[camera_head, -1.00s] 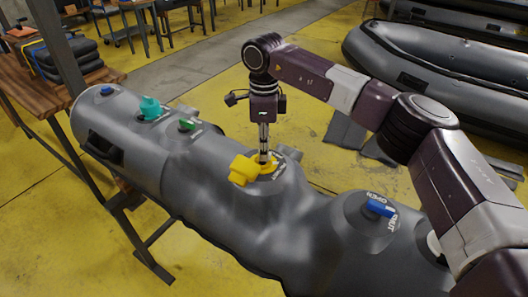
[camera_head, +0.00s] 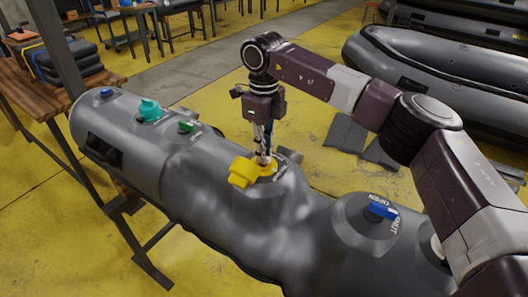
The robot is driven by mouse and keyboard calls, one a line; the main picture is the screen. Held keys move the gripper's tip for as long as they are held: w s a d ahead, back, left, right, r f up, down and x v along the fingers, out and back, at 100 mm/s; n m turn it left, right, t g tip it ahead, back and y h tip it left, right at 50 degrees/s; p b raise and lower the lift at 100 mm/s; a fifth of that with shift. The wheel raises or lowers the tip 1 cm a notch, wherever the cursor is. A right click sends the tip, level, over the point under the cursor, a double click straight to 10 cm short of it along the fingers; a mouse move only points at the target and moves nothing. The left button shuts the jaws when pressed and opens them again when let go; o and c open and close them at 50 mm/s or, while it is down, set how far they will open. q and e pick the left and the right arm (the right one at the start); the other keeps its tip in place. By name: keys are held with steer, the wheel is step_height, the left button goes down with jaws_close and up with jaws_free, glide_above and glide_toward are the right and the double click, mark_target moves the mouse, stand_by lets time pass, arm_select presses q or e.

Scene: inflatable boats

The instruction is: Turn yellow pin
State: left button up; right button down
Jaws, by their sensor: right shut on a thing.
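The yellow pin (camera_head: 243,171) sits on top of the grey inflatable tube (camera_head: 225,215), in the middle of the head view. The fingers hide part of the pin there. White lettering beside the pin is partly covered and too small to read. My left gripper does not show.
On the same tube are a blue-handled valve (camera_head: 381,209) marked OPEN and SHUT, a green one (camera_head: 187,126), a teal one (camera_head: 149,109) and a small blue cap (camera_head: 106,92). A wooden table (camera_head: 62,98) stands at left. Grey boats (camera_head: 440,75) lie at right.

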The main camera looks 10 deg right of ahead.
steer(key=shift+w+r, duration=0.1)
steer(key=shift+r, duration=0.05)
steer(key=c, duration=2)
jaws_free()
steer(key=shift+c, duration=0.2)
step_height(320, 180, up, 12)
